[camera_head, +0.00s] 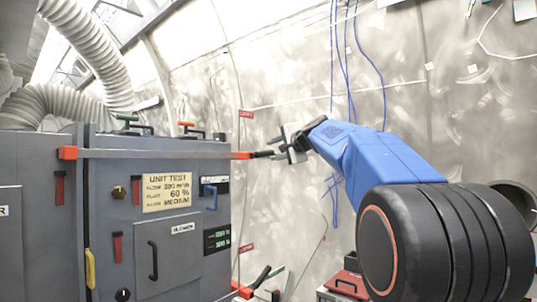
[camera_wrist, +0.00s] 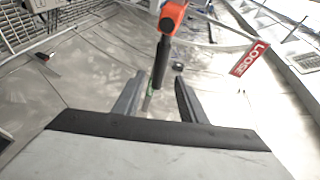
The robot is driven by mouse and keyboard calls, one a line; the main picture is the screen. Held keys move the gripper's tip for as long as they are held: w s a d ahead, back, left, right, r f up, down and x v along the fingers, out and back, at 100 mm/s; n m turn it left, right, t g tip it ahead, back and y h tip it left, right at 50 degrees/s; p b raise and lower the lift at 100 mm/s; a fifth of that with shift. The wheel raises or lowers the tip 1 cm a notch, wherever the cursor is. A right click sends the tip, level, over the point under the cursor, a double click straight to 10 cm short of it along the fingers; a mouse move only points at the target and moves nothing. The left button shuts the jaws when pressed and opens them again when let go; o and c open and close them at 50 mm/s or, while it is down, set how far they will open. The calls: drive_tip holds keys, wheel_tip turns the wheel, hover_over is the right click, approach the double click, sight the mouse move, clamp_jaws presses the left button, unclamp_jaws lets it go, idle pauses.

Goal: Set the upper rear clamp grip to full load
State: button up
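The upper rear clamp has an orange block (camera_head: 242,155) at the right edge of the grey cabinet, with a black grip (camera_head: 263,154) pointing right toward my gripper (camera_head: 291,146). In the wrist view the orange block (camera_wrist: 173,17) is at the top and the black grip (camera_wrist: 160,62) hangs down from it. Its end lies between the tips of my gripper's two fingers (camera_wrist: 160,85), with a gap on each side. My gripper is open and holds nothing. A red tag reading LOOSE (camera_wrist: 250,58) shows right of the clamp.
The grey cabinet (camera_head: 210,250) with a UNIT TEST plate (camera_head: 167,192) fills the left. A lower clamp (camera_head: 243,290) with a dark handle sits below. Blue cables (camera_head: 349,70) hang on the wall behind. A red box (camera_head: 347,284) stands at lower right.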

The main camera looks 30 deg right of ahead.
drive_tip(key=s+r, duration=0.1)
drive_tip(key=s, duration=0.8)
drive_tip(key=shift+s+r, duration=0.2)
drive_tip(key=shift+s, duration=0.05)
